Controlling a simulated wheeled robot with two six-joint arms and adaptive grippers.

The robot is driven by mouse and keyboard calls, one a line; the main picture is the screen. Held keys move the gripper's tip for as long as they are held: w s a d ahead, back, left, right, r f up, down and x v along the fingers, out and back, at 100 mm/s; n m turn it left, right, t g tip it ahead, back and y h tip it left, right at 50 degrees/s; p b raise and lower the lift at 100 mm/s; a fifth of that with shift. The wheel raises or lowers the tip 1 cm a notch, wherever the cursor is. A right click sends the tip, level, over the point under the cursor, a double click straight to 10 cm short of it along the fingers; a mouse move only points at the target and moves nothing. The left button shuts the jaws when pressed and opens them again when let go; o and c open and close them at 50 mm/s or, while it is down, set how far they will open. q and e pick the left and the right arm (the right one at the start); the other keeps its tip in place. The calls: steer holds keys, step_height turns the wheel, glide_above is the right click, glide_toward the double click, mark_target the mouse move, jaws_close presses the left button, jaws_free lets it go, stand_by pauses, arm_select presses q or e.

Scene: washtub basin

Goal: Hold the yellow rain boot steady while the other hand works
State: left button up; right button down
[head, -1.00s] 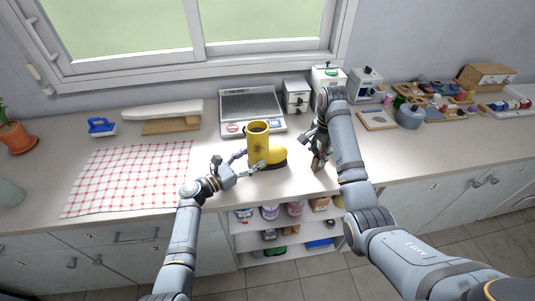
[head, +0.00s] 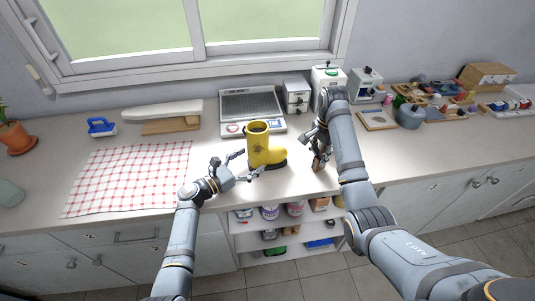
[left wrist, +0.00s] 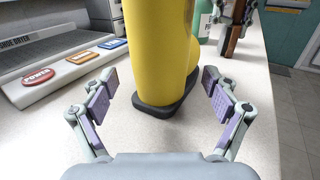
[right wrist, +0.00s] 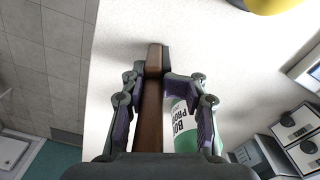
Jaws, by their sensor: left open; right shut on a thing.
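The yellow rain boot (head: 257,145) stands upright on the counter, its toe pointing right; its shaft and dark sole also show in the left wrist view (left wrist: 157,50). My left gripper (head: 247,165) is open and empty just left of the boot, with its fingers pointing at it. In the left wrist view the boot stands beyond the fingertips, apart from them. My right gripper (head: 318,158) is shut on a brown wooden-looking brush (right wrist: 153,112), right of the boot. The brush is partly hidden by the fingers.
A boot dryer (head: 252,108) with coloured buttons is behind the boot. A white-and-green bottle (right wrist: 182,125) is close beside my right gripper. A red checked cloth (head: 130,178) lies at left. The counter's front edge is near both grippers.

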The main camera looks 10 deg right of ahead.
arm_select(q)
steer(key=v, duration=0.8)
steer(key=shift+s, duration=0.25)
arm_select(e)
steer(key=shift+d+f, duration=0.1)
steer(key=shift+f, duration=0.25)
arm_select(q)
steer(key=shift+r, duration=0.2)
arm_select(e)
steer(key=shift+r, duration=0.15)
